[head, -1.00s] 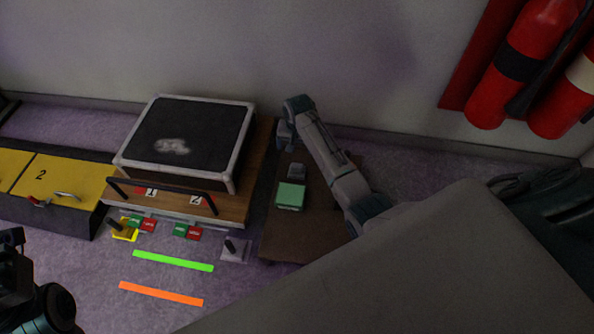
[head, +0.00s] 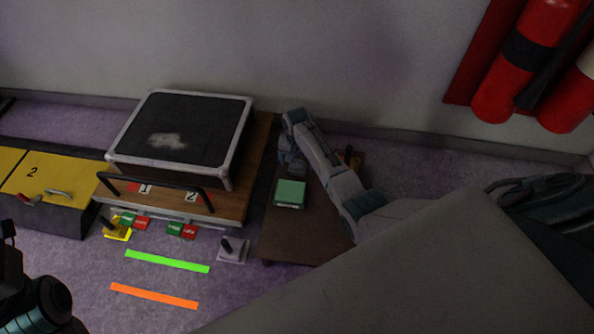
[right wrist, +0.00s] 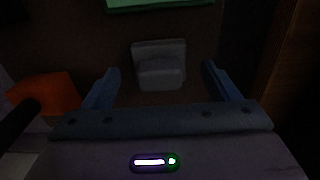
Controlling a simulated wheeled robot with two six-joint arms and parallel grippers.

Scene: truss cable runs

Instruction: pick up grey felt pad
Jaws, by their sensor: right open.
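The grey felt pad (right wrist: 160,63) lies on the brown table, a small pale grey block with a raised front part in the right wrist view. My right gripper (right wrist: 160,82) is open, with one finger on each side of the pad and visible gaps between. In the head view my right gripper (head: 290,160) is low over the table and hides the pad. My left arm shows only in part at the lower left edge of the head view; no left jaws can be made out.
A green box (head: 289,193) sits close by on the brown table (head: 295,240); its edge shows in the right wrist view (right wrist: 160,3). An orange thing (right wrist: 45,92) lies beside the gripper. A wooden cabinet with a black-topped case (head: 180,130) stands left of the table.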

